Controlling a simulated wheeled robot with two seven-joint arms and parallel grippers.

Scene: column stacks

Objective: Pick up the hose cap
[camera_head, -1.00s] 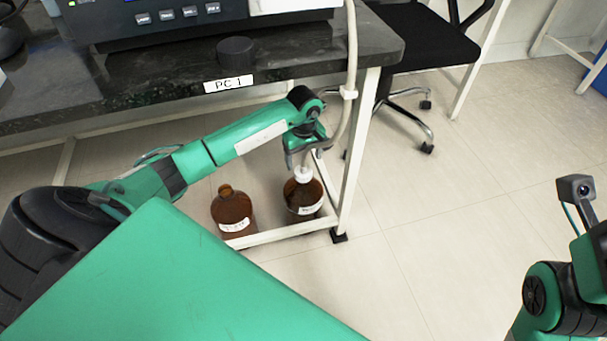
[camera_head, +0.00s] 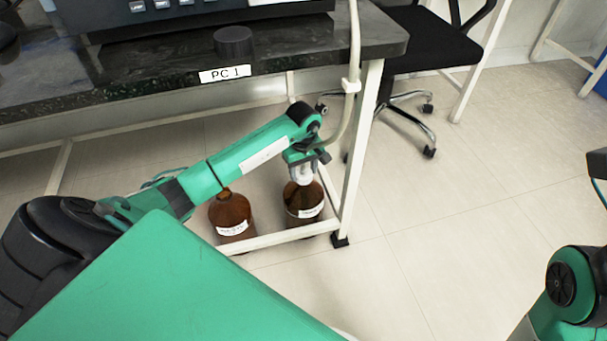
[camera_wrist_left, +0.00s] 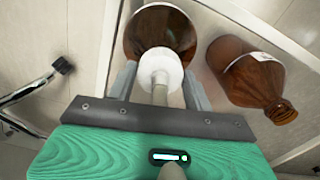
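The hose cap (camera_wrist_left: 160,68) is white and round, with a pale hose (camera_wrist_left: 160,95) running from it; it sits on the mouth of a brown bottle (camera_wrist_left: 176,27). In the head view that bottle (camera_head: 304,205) is the right one of two on the floor under the bench, and my gripper mostly hides the cap. My left gripper (camera_wrist_left: 160,82) reaches down over the bottle. Its grey fingers are apart, one on each side of the cap; I cannot tell whether they touch it. My right gripper is out of view, with only part of the right arm at the right edge.
A second brown bottle (camera_head: 231,216) stands left of the first. A white bench leg (camera_head: 357,155) and low rail (camera_head: 270,239) stand close by. Above is a dark benchtop (camera_head: 150,78) with a black round object (camera_head: 233,41).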

